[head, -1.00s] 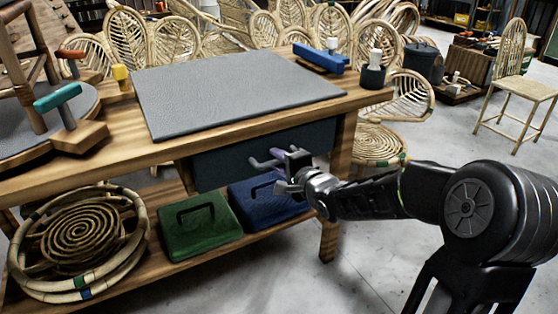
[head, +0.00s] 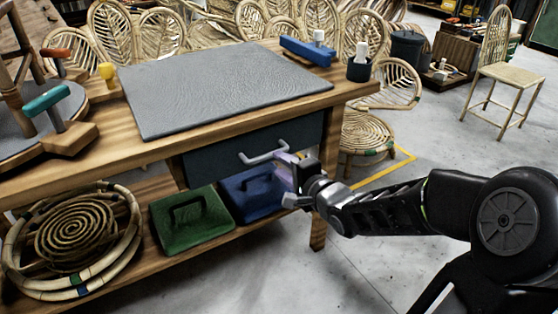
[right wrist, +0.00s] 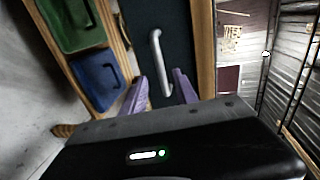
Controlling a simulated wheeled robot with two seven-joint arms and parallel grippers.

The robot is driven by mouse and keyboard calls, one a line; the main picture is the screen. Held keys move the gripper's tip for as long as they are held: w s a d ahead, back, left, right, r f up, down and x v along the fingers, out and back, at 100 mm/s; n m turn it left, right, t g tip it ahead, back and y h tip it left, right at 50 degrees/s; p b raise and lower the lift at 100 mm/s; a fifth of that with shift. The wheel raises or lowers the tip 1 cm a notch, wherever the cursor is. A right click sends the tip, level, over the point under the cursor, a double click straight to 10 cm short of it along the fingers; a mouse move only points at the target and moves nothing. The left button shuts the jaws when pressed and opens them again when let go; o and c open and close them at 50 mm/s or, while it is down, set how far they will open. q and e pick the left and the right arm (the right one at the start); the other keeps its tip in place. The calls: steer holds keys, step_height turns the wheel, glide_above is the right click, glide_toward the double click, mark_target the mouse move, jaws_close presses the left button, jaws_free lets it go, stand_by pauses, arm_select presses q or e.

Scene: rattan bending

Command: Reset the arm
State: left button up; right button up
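My right gripper (head: 287,174) is in front of the workbench, just right of and below the grey drawer handle (head: 263,154). In the right wrist view its two purple fingers (right wrist: 160,90) are spread apart, with the handle (right wrist: 160,62) showing ahead between them. The gripper looks open and empty, apart from the handle. The dark drawer (head: 225,158) looks shut under the bench top. My right arm reaches in from the right. My left gripper is not in view.
The workbench (head: 100,140) carries a grey mat (head: 220,85), a blue tool (head: 306,50) and a dark cup (head: 358,69). Green (head: 190,222) and blue (head: 255,195) boxes and a rattan coil lie on its lower shelf. Rattan chairs stand behind.

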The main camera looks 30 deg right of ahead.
stand_by(0.5)
